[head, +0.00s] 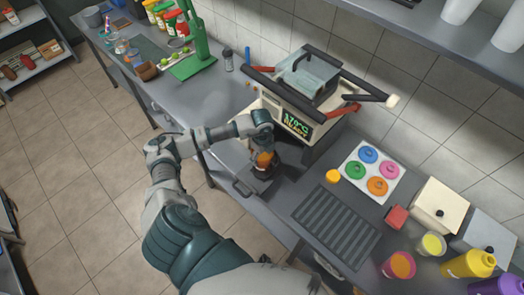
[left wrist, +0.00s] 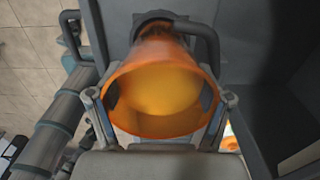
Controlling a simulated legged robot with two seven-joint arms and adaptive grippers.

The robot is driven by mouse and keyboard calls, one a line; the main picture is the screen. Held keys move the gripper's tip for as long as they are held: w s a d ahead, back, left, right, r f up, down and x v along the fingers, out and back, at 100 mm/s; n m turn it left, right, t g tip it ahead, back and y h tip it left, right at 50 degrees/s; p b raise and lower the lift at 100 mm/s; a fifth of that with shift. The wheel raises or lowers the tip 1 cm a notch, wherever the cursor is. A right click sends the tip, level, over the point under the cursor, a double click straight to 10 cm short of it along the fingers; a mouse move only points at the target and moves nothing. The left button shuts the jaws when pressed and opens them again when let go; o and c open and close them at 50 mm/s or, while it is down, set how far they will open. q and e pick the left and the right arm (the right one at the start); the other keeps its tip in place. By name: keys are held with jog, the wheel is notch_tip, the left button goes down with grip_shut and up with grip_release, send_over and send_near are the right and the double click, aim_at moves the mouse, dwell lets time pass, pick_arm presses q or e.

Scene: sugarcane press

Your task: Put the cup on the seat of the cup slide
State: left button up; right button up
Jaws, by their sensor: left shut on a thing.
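The orange cup (head: 264,160) is between the fingers of my left gripper (head: 264,153), in front of the press. In the left wrist view the cup (left wrist: 158,85) is translucent orange, its wide open rim facing the camera, with a finger on each side of it. The dark cup slide (head: 262,184) is right below the cup, its handle (head: 241,188) toward the counter's front edge. A dark round part (left wrist: 155,22) shows past the cup's far end. I cannot tell whether the cup touches the seat. My right gripper is not in view.
The press (head: 296,105), with a lit display and red-and-black handles, stands just behind the gripper. A ribbed dark tray (head: 336,226) and a white board with coloured lids (head: 353,172) lie to the right. A green board (head: 193,67) lies at upper left.

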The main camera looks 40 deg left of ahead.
pick_arm(q)
jog(key=shift+d+f, duration=0.1)
jog(key=shift+f, duration=0.35)
jog(key=shift+d, duration=0.25)
jog(key=shift+f, duration=0.15)
jog(key=o, duration=1.2)
jog(key=shift+o, duration=0.2)
jog(key=shift+a, duration=0.15)
jog(key=shift+a, duration=0.1)
